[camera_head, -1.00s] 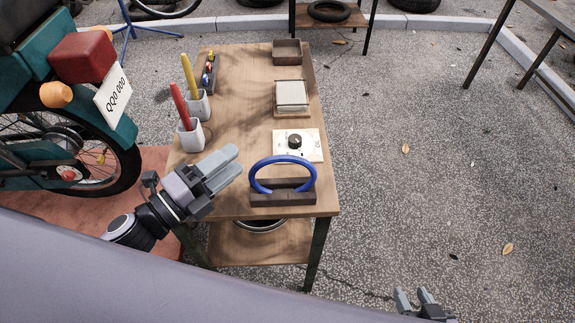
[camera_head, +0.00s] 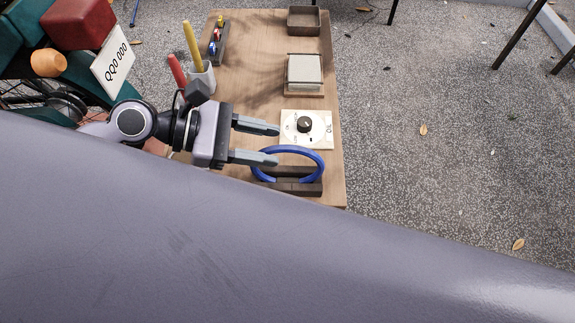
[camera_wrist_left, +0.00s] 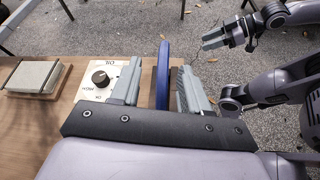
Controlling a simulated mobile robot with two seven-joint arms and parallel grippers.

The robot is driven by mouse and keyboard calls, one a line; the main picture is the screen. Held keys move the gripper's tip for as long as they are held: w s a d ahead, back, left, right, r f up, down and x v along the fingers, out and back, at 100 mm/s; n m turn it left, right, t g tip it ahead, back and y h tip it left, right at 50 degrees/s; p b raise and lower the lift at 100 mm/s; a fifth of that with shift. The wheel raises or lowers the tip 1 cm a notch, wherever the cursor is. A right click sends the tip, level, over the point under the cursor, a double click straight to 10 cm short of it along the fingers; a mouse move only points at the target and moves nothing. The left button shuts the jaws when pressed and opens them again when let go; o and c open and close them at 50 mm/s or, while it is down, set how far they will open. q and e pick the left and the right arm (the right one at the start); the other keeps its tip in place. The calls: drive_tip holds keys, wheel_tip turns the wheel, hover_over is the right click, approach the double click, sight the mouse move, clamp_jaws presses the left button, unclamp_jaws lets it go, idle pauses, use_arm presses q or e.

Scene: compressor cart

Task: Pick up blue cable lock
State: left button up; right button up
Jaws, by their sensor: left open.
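The blue cable lock (camera_head: 320,160) is a ring standing upright in a dark slotted wooden holder (camera_head: 300,189) at the near end of the wooden table. My left gripper (camera_head: 277,145) is open and reaches in from the left, its fingers at the upper left part of the ring. In the left wrist view, the blue cable lock (camera_wrist_left: 162,75) is edge-on between the two open fingers of the left gripper (camera_wrist_left: 160,68), with gaps on both sides. My right gripper (camera_wrist_left: 218,39) shows small in the left wrist view, away from the table; its finger gap is unclear.
A white panel with a black knob (camera_head: 304,124) lies just behind the ring. A box-like block (camera_head: 304,72) and an open tray (camera_head: 304,20) are farther back. A pen cup (camera_head: 203,78) stands at left. My own purple body hides the table's near left side.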

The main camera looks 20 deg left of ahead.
sight(281, 148)
use_arm(q)
drive_tip(key=d, duration=0.2)
drive_tip(key=d+p, duration=0.1)
drive_tip(key=shift+w+d+f, duration=0.1)
drive_tip(key=shift+w+f, duration=0.2)
drive_tip(key=shift+w, duration=0.05)
drive_tip(key=shift+w+d+f, duration=0.2)
drive_tip(key=shift+d+f, duration=0.1)
drive_tip(key=shift+d, duration=0.15)
clamp_jaws()
drive_tip(key=shift+r, duration=0.1)
idle(0.7)
